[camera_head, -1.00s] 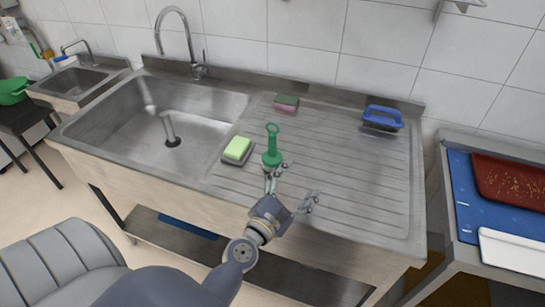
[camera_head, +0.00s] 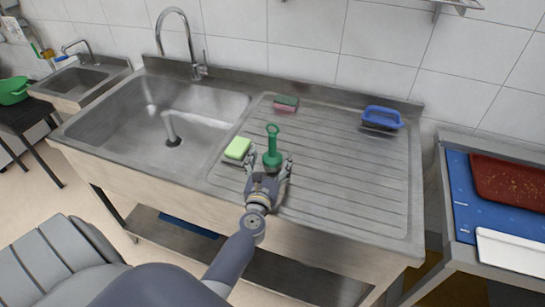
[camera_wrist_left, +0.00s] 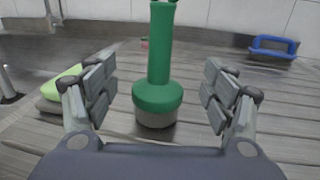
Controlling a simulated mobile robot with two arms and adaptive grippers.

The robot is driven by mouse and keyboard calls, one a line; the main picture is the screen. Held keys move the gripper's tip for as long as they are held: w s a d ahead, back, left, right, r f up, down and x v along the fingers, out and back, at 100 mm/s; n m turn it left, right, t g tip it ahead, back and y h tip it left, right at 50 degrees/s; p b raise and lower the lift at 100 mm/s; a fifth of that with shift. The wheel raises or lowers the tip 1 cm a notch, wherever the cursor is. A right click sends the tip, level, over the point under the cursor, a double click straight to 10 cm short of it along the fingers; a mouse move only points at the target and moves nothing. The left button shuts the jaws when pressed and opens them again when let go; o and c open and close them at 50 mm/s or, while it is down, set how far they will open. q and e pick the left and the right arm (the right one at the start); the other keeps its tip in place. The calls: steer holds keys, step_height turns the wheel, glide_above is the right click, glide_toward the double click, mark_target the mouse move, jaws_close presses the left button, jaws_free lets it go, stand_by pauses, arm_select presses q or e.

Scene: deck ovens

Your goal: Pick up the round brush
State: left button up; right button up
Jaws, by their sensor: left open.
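The round brush (camera_head: 272,150) is green, with a tall handle ending in a ring and a round base. It stands upright on the ribbed drainboard (camera_head: 340,185) right of the sink basin. In the left wrist view the brush (camera_wrist_left: 157,85) stands centred between the fingers, with a gap on both sides and grey bristles under its green collar. My left gripper (camera_head: 270,168) is open around the near side of the brush and is not closed on it. It also shows in the left wrist view (camera_wrist_left: 158,98). My right gripper is not in view.
A green-topped sponge (camera_head: 238,148) lies close left of the brush. A green and pink sponge (camera_head: 286,103) lies behind it. A blue-handled brush (camera_head: 382,117) lies at the back right. The sink basin (camera_head: 140,115) and faucet (camera_head: 190,45) are to the left.

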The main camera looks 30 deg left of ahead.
mark_target(272, 155)
arm_select(q)
steer(key=x, duration=0.4)
steer(key=shift+f, duration=0.3)
steer(key=shift+s, duration=0.1)
steer(key=shift+c, duration=0.5)
steer(key=c, duration=1.2)
steer(key=shift+r, duration=0.1)
